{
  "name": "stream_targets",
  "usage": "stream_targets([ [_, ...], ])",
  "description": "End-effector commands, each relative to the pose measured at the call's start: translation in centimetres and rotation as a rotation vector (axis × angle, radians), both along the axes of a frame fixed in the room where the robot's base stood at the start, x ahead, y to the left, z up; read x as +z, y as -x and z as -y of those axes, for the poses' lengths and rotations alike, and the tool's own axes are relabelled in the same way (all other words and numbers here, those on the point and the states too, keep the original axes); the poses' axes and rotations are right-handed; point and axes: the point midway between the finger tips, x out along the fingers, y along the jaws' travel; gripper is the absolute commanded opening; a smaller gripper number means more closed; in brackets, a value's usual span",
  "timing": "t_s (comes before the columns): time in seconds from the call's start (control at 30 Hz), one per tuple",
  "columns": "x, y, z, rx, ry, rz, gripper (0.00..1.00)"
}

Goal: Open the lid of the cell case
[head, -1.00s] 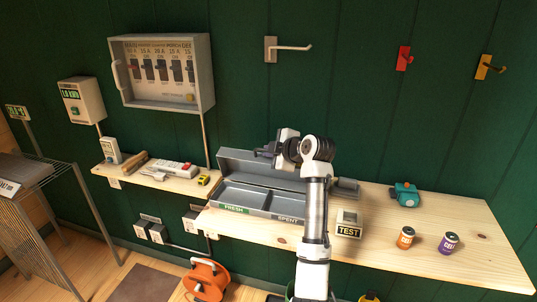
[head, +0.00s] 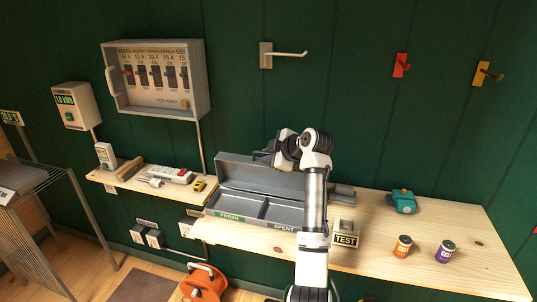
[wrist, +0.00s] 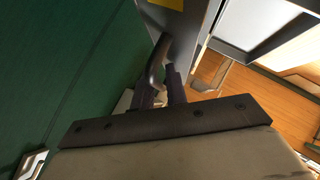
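The cell case (head: 213,211) is a long grey box on the wooden bench, with open compartments labelled FRESH and SPENT along its front. Its lid (head: 240,171) stands raised along the back edge, and the compartments are exposed. My gripper (head: 266,153) is at the lid's upper edge, partly hidden by my own wrist. In the wrist view, the dark fingers of my gripper (wrist: 163,84) are close together around a curved grey handle (wrist: 156,62) beside the grey lid panel (wrist: 193,18). The arm hides the right part of the case.
A TEST box (head: 345,232) stands right of the case, with an orange cell (head: 403,246), a purple cell (head: 445,251) and a teal device (head: 403,201) beyond. A power strip (head: 171,175) and yellow item (head: 199,184) lie left. The green wall is close behind.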

Motion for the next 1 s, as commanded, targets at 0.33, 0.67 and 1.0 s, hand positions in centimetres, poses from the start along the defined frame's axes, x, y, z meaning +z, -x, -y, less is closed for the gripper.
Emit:
stream_targets([
  [0.33, 0.1, 0.2, 0.3, -0.001, 0.001, 0.0, 0.18],
  [0.67, 3.3, 4.2, 3.6, -0.003, 0.002, 0.007, 0.18],
  [1.0, 6.9, 8.3, 6.8, -0.001, 0.0, 0.004, 0.18],
])
